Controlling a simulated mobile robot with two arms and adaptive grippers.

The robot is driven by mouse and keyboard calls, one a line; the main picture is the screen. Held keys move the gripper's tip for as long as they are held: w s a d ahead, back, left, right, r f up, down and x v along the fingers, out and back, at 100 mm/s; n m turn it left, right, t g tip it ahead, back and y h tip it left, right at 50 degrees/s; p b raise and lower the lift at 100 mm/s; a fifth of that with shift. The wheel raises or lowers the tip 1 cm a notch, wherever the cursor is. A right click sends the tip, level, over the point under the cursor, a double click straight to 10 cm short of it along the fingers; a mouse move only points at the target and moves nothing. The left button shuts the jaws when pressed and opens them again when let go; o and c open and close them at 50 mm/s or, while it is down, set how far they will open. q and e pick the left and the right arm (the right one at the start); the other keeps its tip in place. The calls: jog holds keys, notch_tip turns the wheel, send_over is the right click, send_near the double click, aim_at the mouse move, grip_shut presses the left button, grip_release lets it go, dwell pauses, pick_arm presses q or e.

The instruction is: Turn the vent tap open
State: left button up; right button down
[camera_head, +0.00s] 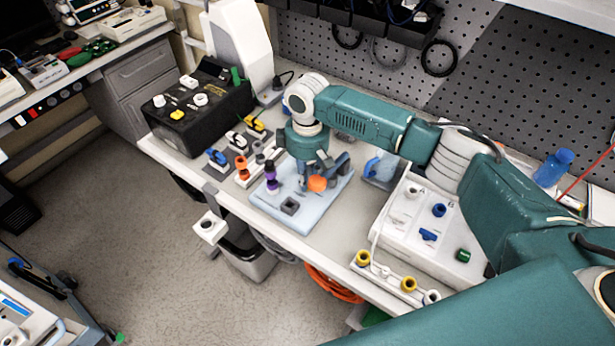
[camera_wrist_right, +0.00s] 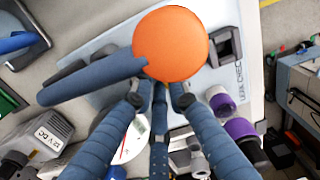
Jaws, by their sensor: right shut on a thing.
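The vent tap appears to be the piece with a round orange top (camera_head: 317,183) on a pale plate (camera_head: 313,208) on the bench. In the right wrist view the orange top (camera_wrist_right: 171,44) fills the upper middle, with a blue-grey bar (camera_wrist_right: 90,80) reaching left from it. My right gripper (camera_head: 313,170) points down over the plate, its fingers closed in at the tap. The wrist view shows its fingertips (camera_wrist_right: 157,92) right under the orange top; they hide the exact contact. My left gripper is out of view.
A purple and black connector (camera_head: 271,178) stands at the plate's left, near a dark square holder (camera_head: 289,206). Coloured clamps (camera_head: 218,157) and a black box (camera_head: 198,104) lie further left. A white panel (camera_head: 425,222) with knobs stands right, under my right arm.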

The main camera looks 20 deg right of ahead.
jog(key=shift+r+n+p, duration=0.2)
jog(key=shift+n+p, duration=0.35)
jog(key=shift+n, duration=0.55)
jog(key=shift+w+n+p, duration=0.1)
jog(key=shift+n+p, duration=0.2)
jog(key=shift+n, duration=0.5)
jog(key=n+p, duration=0.1)
jog(key=n, duration=0.4)
jog(key=shift+w+a, duration=0.1)
jog(key=shift+a, duration=0.05)
jog(key=shift+n, duration=0.3)
jog(key=c, duration=2)
grip_release()
jog(key=shift+f, duration=0.1)
